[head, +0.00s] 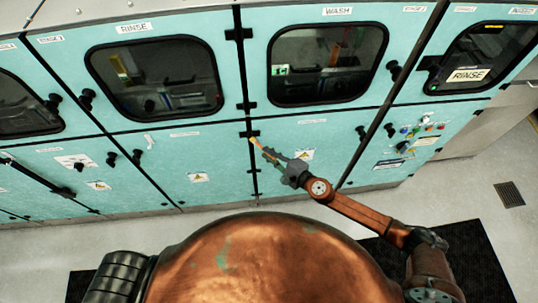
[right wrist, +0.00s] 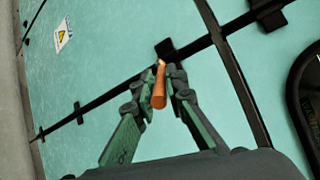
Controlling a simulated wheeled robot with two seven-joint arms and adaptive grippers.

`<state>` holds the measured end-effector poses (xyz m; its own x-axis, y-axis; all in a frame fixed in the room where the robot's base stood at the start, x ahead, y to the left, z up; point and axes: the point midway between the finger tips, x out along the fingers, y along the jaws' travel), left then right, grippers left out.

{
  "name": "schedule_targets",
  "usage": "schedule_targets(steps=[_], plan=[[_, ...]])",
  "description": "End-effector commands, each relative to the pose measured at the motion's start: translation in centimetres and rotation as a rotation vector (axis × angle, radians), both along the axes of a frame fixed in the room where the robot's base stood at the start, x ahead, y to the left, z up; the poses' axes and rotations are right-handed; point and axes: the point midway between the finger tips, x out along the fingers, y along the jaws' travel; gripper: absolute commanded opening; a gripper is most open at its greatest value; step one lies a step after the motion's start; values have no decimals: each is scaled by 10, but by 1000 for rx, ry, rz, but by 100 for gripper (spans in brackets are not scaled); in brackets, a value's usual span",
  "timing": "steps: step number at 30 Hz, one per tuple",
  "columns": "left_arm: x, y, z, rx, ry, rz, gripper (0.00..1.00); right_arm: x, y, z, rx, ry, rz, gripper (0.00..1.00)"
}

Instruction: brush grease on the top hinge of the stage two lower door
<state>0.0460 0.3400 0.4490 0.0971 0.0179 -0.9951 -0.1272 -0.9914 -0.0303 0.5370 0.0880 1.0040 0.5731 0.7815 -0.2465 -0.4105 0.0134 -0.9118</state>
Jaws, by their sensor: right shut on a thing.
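My right gripper (head: 268,154) is shut on an orange-handled brush (head: 256,144), which also shows between its fingers in the right wrist view (right wrist: 158,95). The brush's pale tip points at a black hinge (head: 250,133) at the top of the seam between two lower teal doors. In the right wrist view the tip overlaps the lower edge of this hinge (right wrist: 165,48); I cannot tell whether they touch. The lower door (head: 290,165) right of the seam is closed. The small stage labels are too blurred to read surely. My left gripper is not in view.
More black hinges (right wrist: 79,112) lie down the same seam. Upper doors with dark windows (head: 325,62) stand above, with black knobs (head: 393,70) sticking out. A button panel (head: 420,135) is at the right. The pale floor (head: 475,180) has a drain grate (head: 509,195).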

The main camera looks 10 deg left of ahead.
Motion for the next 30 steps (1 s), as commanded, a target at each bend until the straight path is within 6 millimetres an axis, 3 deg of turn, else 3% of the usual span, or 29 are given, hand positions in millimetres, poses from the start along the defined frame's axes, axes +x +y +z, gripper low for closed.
schedule_targets(steps=[22,30], plan=[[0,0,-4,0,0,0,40,12,2,0,-1,-1,0,0],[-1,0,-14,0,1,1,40,17,-15,-2,0,-1,-2,0]])
